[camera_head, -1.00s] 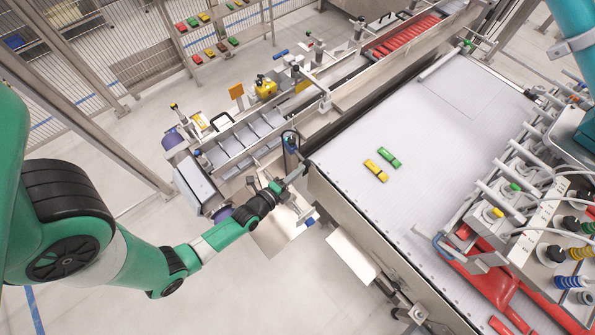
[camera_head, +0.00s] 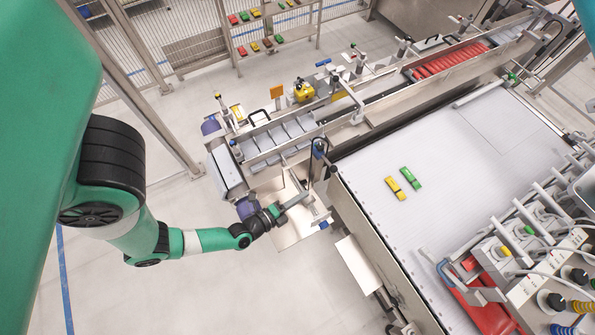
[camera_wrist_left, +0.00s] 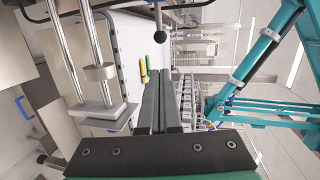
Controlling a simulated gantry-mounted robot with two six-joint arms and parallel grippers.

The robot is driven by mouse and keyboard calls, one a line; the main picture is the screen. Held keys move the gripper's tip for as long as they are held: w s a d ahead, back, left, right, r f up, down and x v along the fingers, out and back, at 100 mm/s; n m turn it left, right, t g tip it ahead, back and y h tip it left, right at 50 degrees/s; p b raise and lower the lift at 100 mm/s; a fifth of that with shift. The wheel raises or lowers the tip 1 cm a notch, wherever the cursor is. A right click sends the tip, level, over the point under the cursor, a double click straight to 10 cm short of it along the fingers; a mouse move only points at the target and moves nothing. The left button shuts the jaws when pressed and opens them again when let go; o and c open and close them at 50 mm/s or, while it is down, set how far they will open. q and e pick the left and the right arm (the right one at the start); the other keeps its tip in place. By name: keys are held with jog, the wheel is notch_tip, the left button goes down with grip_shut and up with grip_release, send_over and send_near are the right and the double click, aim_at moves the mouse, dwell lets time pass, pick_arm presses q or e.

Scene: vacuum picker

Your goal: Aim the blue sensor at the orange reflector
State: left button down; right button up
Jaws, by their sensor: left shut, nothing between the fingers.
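A flat orange square (camera_head: 277,91), likely the reflector, stands upright behind the sloped grey trays. My left gripper (camera_head: 306,196) is shut and empty, below and a little left of the blue part, apart from it. In the left wrist view its two long fingers (camera_wrist_left: 160,98) lie together with nothing between them. My right gripper is not in view.
A yellow device (camera_head: 304,91) stands beside the orange square. In the left wrist view, metal rods with a clamp (camera_wrist_left: 100,72) stand close left of the fingers.

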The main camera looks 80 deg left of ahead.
pick_arm(q)
jog(key=shift+p+v, duration=0.4)
jog(key=shift+v, duration=0.6)
jog(key=shift+w+d, duration=0.1)
jog(key=shift+d, duration=0.1)
